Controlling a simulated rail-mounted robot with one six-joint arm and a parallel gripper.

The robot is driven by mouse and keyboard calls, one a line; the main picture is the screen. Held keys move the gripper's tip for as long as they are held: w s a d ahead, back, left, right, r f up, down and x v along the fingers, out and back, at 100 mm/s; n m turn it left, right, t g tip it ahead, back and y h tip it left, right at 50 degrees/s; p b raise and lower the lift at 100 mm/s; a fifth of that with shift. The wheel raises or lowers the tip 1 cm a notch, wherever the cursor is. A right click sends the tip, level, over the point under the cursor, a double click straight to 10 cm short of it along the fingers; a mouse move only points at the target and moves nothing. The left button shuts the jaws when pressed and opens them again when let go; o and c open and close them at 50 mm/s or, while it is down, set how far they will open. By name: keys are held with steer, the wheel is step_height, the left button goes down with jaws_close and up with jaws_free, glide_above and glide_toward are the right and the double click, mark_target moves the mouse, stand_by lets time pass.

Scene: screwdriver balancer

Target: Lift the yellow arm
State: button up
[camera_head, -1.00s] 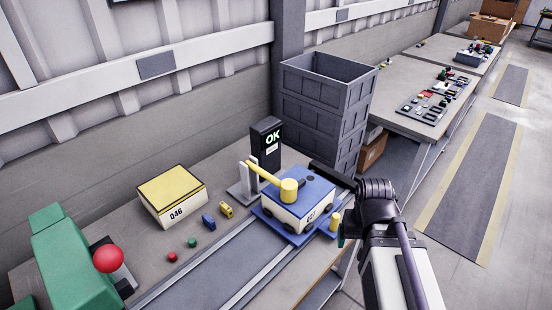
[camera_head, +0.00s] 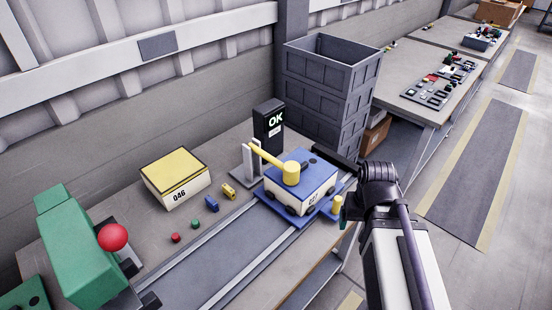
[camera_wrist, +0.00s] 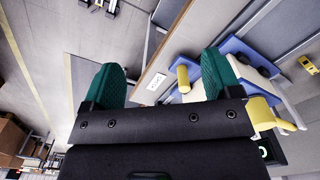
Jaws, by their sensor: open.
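The yellow arm (camera_head: 266,154) sticks out to the upper left from a round yellow hub (camera_head: 291,173) on top of a blue and white box (camera_head: 308,196). Its far end is by a grey upright stand (camera_head: 250,162). In the wrist view the yellow arm (camera_wrist: 264,113) shows at the lower right, partly hidden by my gripper.
A black "OK" display (camera_head: 268,127) stands behind the arm. A tall grey crate stack (camera_head: 330,95) is behind the box. A yellow-topped box (camera_head: 175,178), small coloured parts and a green unit with a red ball (camera_head: 112,237) lie left. A grey track (camera_head: 225,262) runs along the bench.

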steer(key=n+p, duration=0.6)
steer(key=p, duration=0.2)
glide_toward(292, 166)
steer(key=shift+s+d+f, duration=0.1)
steer(key=shift+s+f, duration=0.05)
steer(key=shift+s, duration=0.25)
steer(key=shift+s+d+f, duration=0.1)
steer(key=shift+s, duration=0.3)
steer(key=shift+w+a+f+n+b, duration=0.15)
steer(key=shift+w+n, duration=0.25)
steer(key=shift+n, duration=0.05)
steer(key=shift+w+a+f+n+b, duration=0.15)
steer(key=shift+w+n, duration=0.25)
steer(key=shift+n, duration=0.05)
steer(key=shift+d, duration=0.1)
steer(key=shift+s+f+b, duration=0.1)
steer(key=shift+f+b, duration=0.2)
steer(key=shift+b, duration=0.1)
step_height(292, 166, down, 10)
steer(key=b, duration=1)
steer(key=shift+f, duration=0.2)
steer(key=shift+r, duration=0.15)
